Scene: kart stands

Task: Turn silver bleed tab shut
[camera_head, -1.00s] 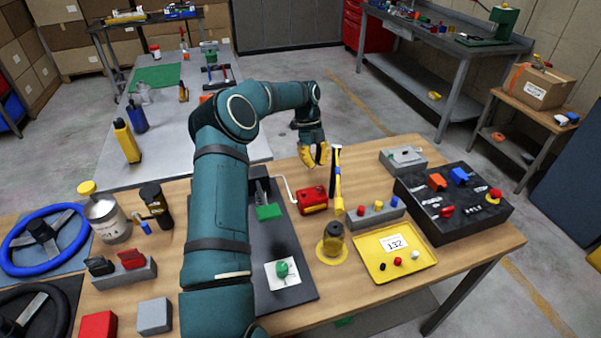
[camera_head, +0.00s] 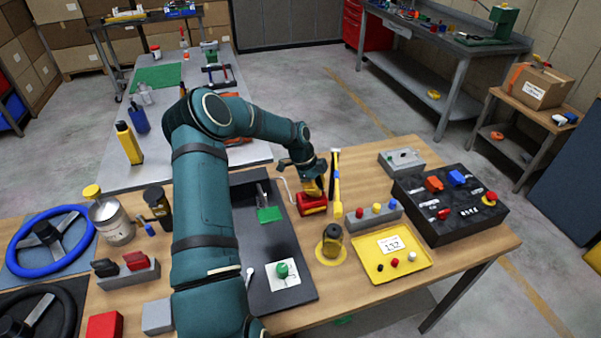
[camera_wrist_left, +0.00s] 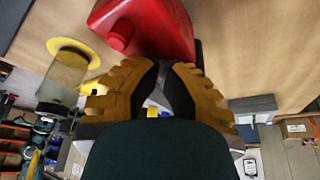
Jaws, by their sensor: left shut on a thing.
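A red block-shaped unit (camera_head: 312,205) stands on the wooden table, behind the brown jar. In the left wrist view the red body (camera_wrist_left: 150,22) with its round red cap fills the top, right by the fingertips. My left gripper (camera_head: 312,190) reaches down to the top of the red unit. Its yellow fingers (camera_wrist_left: 170,75) are close together at the red body, shut on a small part there. The silver bleed tab is not clearly visible; the fingers hide that spot. My right gripper is in neither view.
A yellow-handled tool (camera_head: 337,187) stands just right of the red unit. The brown jar (camera_head: 332,240) on a yellow disc is in front. A button bar (camera_head: 373,215), yellow tray (camera_head: 385,268) and black control panel (camera_head: 450,210) lie to the right.

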